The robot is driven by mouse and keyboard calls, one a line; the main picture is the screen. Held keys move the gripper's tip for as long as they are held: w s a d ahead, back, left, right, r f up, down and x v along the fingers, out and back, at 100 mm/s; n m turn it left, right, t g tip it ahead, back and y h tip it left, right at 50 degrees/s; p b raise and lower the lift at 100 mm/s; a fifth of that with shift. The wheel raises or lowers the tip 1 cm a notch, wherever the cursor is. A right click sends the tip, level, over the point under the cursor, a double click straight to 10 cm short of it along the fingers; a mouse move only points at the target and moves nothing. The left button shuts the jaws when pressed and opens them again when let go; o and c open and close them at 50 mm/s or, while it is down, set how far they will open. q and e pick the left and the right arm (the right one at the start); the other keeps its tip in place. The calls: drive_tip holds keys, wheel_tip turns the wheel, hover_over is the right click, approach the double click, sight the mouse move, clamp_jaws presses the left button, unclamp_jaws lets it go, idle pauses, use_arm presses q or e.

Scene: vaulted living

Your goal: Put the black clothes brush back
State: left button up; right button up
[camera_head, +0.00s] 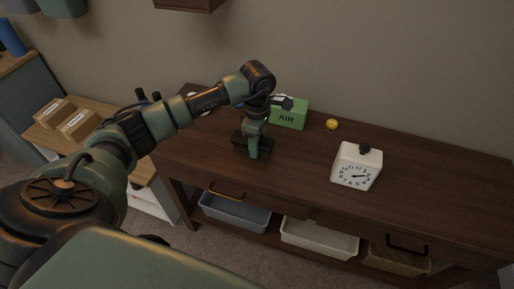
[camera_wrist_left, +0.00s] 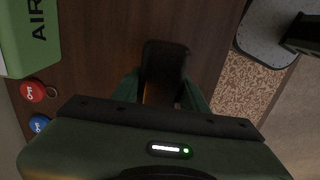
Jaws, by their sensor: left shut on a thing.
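My left gripper (camera_head: 254,150) points down over the left part of the dark wooden console table. It is shut on a dark object, which I take to be the black clothes brush (camera_head: 237,141). In the left wrist view the brush (camera_wrist_left: 165,58) shows as a dark, shaded block between the two green fingers of the gripper (camera_wrist_left: 163,94). The fingers hide part of it. I cannot tell whether the brush touches the tabletop. My right gripper is not in view.
A green AIR box (camera_head: 290,114) stands behind the gripper. A yellow ball-like item (camera_head: 331,124) and a white clock (camera_head: 357,167) stand farther right. Red (camera_wrist_left: 32,91) and blue (camera_wrist_left: 38,123) key tags lie near the box. Bins (camera_head: 318,239) sit below. The tabletop's right end is clear.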

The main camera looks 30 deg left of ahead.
use_arm(q)
wheel_tip(320, 180, down, 3)
drive_tip(key=shift+r, duration=0.2)
drive_tip(key=shift+f, duration=0.1)
drive_tip(key=shift+f, duration=0.15)
drive_tip(key=o, duration=1.3)
drive_tip(key=shift+r, duration=0.2)
wheel_tip(320, 180, up, 12)
drive_tip(key=shift+b, duration=0.95)
